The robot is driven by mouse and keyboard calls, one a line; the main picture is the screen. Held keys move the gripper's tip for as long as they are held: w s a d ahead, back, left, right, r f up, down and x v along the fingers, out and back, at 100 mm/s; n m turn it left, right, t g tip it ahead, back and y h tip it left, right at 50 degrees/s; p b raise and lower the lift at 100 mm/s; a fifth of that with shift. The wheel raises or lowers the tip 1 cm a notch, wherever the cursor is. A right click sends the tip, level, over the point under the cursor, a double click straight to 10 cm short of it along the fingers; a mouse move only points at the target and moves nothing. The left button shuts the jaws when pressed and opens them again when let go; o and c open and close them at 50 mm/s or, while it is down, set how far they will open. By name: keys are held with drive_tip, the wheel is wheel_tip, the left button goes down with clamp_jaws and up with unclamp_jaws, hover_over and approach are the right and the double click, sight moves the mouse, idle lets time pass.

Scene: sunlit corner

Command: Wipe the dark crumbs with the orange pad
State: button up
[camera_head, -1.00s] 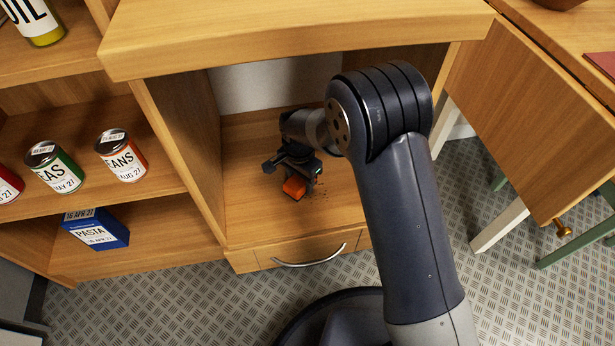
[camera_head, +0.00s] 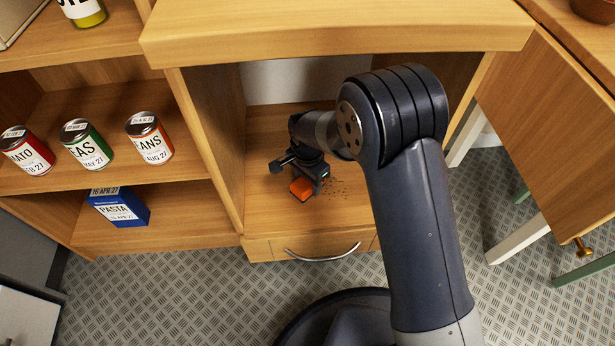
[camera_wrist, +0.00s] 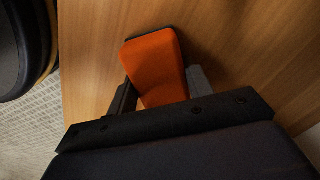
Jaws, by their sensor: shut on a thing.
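The orange pad (camera_head: 301,189) is held between the fingers of my gripper (camera_head: 305,178), low over the wooden shelf (camera_head: 262,215) inside the open compartment. In the wrist view the orange pad (camera_wrist: 156,62) sits between the two dark fingers of my gripper (camera_wrist: 158,90), above bare wood. I cannot tell whether the pad touches the shelf. The dark crumbs (camera_head: 341,188) lie scattered on the shelf just right of the pad and gripper in the head view; part of them may be hidden behind my arm. No crumbs show in the wrist view.
The compartment's left wall (camera_head: 216,135) stands close to the gripper, and the thick top (camera_head: 340,35) overhangs it. A drawer (camera_head: 270,247) with a metal handle is below. Cans (camera_head: 88,145) and a blue pasta box (camera_head: 120,207) stand on the left shelves.

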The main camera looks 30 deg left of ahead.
sight(321, 192)
drive_tip(key=shift+w+d+f, duration=0.1)
drive_tip(key=shift+w+d, duration=0.4)
drive_tip(key=shift+d, duration=0.35)
drive_tip(key=shift+w+d+f, duration=0.1)
drive_tip(key=shift+w+d, duration=0.4)
drive_tip(key=shift+d, duration=0.3)
drive_tip(key=shift+w+d+r+p, duration=0.15)
drive_tip(key=shift+w+d, duration=0.5)
drive_tip(key=shift+d, duration=0.35)
drive_tip(key=shift+w+d+f+p, duration=0.15)
drive_tip(key=shift+w+d, duration=0.45)
drive_tip(key=shift+d, duration=0.4)
drive_tip(key=shift+w+d+r+p, duration=0.15)
drive_tip(key=shift+w+d, duration=0.5)
drive_tip(key=shift+d, duration=0.35)
drive_tip(key=shift+s+d, duration=0.35)
drive_tip(key=shift+s, duration=0.3)
drive_tip(key=shift+s+a+p, duration=0.1)
drive_tip(key=shift+s+a, duration=0.55)
drive_tip(key=shift+a, duration=0.4)
drive_tip(key=shift+s+a+p, duration=0.15)
drive_tip(key=shift+s+a, duration=0.5)
drive_tip(key=shift+a, duration=0.4)
drive_tip(key=shift+s+a+p, duration=0.1)
drive_tip(key=shift+s+a, duration=0.55)
drive_tip(key=shift+a, duration=0.4)
drive_tip(key=shift+s+a, duration=0.45)
drive_tip(key=shift+a, duration=0.35)
drive_tip(key=shift+s+a, duration=0.45)
drive_tip(key=shift+a, duration=0.3)
